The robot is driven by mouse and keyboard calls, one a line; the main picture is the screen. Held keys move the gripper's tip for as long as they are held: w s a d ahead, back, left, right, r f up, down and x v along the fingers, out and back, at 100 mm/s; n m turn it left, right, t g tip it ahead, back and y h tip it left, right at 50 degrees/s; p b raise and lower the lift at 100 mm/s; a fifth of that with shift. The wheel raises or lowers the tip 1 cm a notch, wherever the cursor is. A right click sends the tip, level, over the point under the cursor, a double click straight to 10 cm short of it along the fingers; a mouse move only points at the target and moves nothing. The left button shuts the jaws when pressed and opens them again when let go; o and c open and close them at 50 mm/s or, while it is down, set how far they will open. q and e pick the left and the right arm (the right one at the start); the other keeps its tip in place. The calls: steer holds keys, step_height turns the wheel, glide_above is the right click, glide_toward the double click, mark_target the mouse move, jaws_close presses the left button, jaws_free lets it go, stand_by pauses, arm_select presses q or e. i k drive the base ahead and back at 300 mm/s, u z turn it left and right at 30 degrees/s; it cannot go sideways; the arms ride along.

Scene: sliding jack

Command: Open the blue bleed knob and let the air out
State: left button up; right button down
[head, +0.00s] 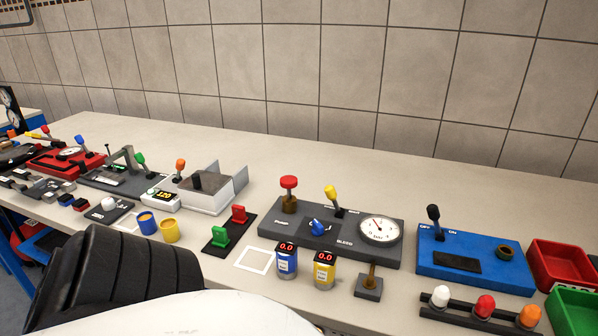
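The blue bleed knob (318,227) sits low on the middle of a dark grey panel (279,242), left of the printed word BLEED. On the same panel stand a red-topped pump handle (289,183) at the left, a yellow-tipped lever (331,194) at the back and a round white gauge (379,229) at the right. The gauge's needle is too small to read surely. Neither of my grippers is in view, and nothing touches the knob.
Blue (287,262) and yellow (324,271) cans with red 0.0 displays stand before the panel, beside a small post on a grey base (369,287). A blue switch box (475,258) stands right. Red and green switches (238,215) stand left. The bench behind is clear.

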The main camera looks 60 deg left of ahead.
mark_target(318, 230)
steer(key=k, duration=0.5)
steer(key=u, duration=1.05)
